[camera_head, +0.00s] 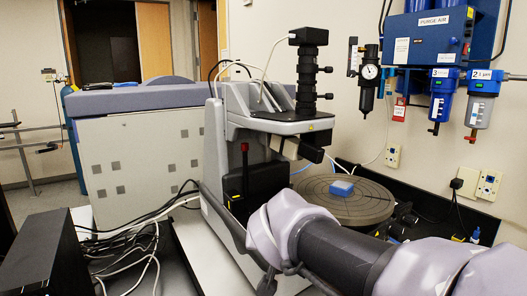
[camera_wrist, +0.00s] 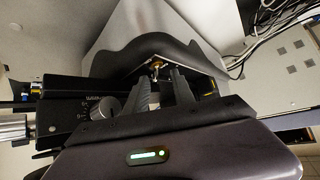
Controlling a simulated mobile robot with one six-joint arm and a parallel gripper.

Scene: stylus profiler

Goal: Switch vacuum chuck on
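The stylus profiler (camera_head: 265,122) stands in the middle of the head view. Its round dark chuck (camera_head: 320,200) carries a small blue block (camera_head: 342,188). In the wrist view, a small brass-coloured switch lever (camera_wrist: 156,68) sticks out at the edge of the dark instrument housing (camera_wrist: 150,46). My gripper (camera_wrist: 163,78) is open, with a gap between its two dark fingers. The lever shows just past the fingertips, roughly in line with the gap; I cannot tell whether they touch. The lever's on or off position is not clear. My gripper's fingers are not visible in the head view.
A dark panel with a round knob (camera_wrist: 101,108) lies left of the fingers. Cables (camera_head: 130,245) run along the profiler's left side near a black box (camera_head: 42,258). Purge-air filters (camera_head: 445,90) hang on the wall at right. My arm crosses the front right.

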